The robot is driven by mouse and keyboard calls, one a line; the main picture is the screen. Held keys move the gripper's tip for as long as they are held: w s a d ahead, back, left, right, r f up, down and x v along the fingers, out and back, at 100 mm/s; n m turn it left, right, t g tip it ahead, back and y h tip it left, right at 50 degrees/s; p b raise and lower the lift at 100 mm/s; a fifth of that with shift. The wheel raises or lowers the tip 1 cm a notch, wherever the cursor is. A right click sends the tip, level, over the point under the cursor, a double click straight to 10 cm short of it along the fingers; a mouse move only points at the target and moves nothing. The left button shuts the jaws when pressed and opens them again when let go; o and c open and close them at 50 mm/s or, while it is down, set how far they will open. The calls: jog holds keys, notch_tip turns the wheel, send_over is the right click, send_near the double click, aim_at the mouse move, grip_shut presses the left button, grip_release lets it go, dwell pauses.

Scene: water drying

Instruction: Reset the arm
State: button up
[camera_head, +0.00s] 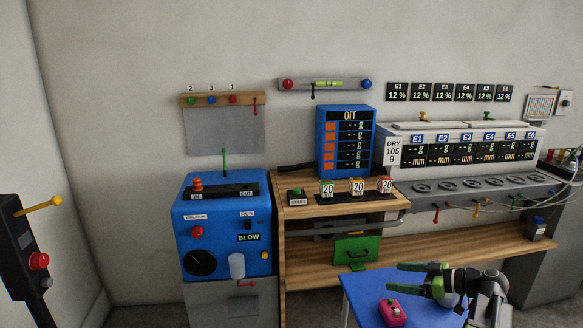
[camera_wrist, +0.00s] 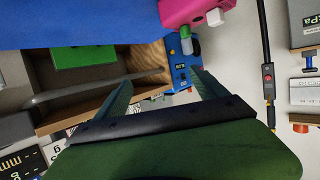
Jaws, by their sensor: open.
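My gripper (camera_head: 402,279) is at the lower right in the head view, with its green fingers apart and pointing left. It is above a blue-topped table (camera_head: 362,290). In the wrist view my gripper (camera_wrist: 160,84) has nothing between its fingers. A pink device (camera_head: 392,313) lies on the blue top, below my gripper in the picture and apart from it. The pink device (camera_wrist: 192,14) also shows at the top of the wrist view.
A wooden workbench (camera_head: 330,262) stands behind, with a blue display tower (camera_head: 345,140) and a grey drying unit (camera_head: 455,150). A blue machine (camera_head: 222,225) stands left of it. A dark post (camera_head: 25,245) with a yellow lever stands far left. Open floor shows at left.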

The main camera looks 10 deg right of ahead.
jog(key=w+a+f+n+g, duration=0.1)
jog(key=a+f+g, duration=0.2)
jog(key=a, duration=0.8)
jog(key=w+a+f+n+g, duration=0.1)
jog(key=a+f+g, duration=0.2)
jog(key=a, duration=0.7)
jog(key=w+a+f+n+g, duration=0.1)
jog(key=a+f+g, duration=0.15)
jog(key=a, duration=0.85)
jog(key=s+a+f+m+g+h, duration=0.2)
jog(key=s+a+f+m+h, duration=0.2)
jog(key=s+a+f+h, duration=0.15)
jog(key=d+f+m+h, duration=0.2)
jog(key=d+m+h, duration=0.2)
jog(key=d+m, duration=0.3)
notch_tip(320, 180, up, 30)
jog(key=p, duration=2.9)
jog(key=shift+s+a+f, duration=0.15)
jog(key=shift+s+a, duration=0.1)
jog(key=shift+s, duration=0.05)
jog(key=shift+c, duration=0.2)
